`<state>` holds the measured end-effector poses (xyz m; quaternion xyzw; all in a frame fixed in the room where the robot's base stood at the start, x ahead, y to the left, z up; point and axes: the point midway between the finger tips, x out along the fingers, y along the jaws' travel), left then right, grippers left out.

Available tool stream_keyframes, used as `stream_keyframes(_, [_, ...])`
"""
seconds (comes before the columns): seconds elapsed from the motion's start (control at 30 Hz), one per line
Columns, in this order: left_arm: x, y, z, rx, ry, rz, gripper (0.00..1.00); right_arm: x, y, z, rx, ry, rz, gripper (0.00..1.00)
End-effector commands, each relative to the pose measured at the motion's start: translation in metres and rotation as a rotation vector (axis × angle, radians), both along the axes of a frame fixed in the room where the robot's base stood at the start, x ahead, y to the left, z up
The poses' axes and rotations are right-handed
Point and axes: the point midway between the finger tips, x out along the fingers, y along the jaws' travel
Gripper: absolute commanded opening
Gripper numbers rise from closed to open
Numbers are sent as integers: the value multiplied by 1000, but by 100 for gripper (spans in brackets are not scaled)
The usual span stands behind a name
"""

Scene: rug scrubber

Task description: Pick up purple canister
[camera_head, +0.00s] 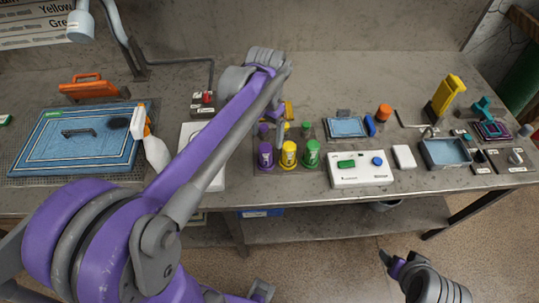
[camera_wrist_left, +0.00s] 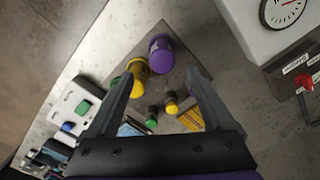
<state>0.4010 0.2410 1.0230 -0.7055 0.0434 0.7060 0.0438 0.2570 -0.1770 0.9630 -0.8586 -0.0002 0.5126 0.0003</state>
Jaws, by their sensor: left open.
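The purple canister (camera_head: 265,156) stands upright at the left end of a front row on a dark mat, beside a yellow canister (camera_head: 289,154) and a green canister (camera_head: 312,154). In the left wrist view the purple canister (camera_wrist_left: 161,46) lies ahead of my fingertips, between their lines and apart from both. My left gripper (camera_wrist_left: 163,76) is open and empty; in the head view it is largely hidden behind my arm, above and behind the canisters. My right gripper (camera_head: 388,258) is at the lower right, off the table, its jaws unclear.
Smaller bottles, including a green one (camera_head: 306,131), stand just behind the canisters. A white box with buttons (camera_head: 361,178) is to their right. A white scale (camera_head: 215,180) is to their left, partly behind my arm.

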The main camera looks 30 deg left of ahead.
Motion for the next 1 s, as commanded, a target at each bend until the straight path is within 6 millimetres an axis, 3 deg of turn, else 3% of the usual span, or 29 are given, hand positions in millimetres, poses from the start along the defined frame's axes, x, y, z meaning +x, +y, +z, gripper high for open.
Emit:
stream_keyframes(0.13, [0, 0, -26, 0, 0, 0, 86, -1, 0, -3, 0, 3, 0, 75])
stream_keyframes(0.37, [-1, 0, -44, 0, 0, 0, 86, -2, 0, -4, 0, 3, 0, 75])
stream_keyframes(0.7, [-4, 3, -89, 0, 0, 0, 86, -2, 0, -4, 0, 3, 0, 75])
stream_keyframes(1.0, [-4, 3, -93, 0, -1, 0, 84, -2, 0, -4, 0, 3, 0, 75])
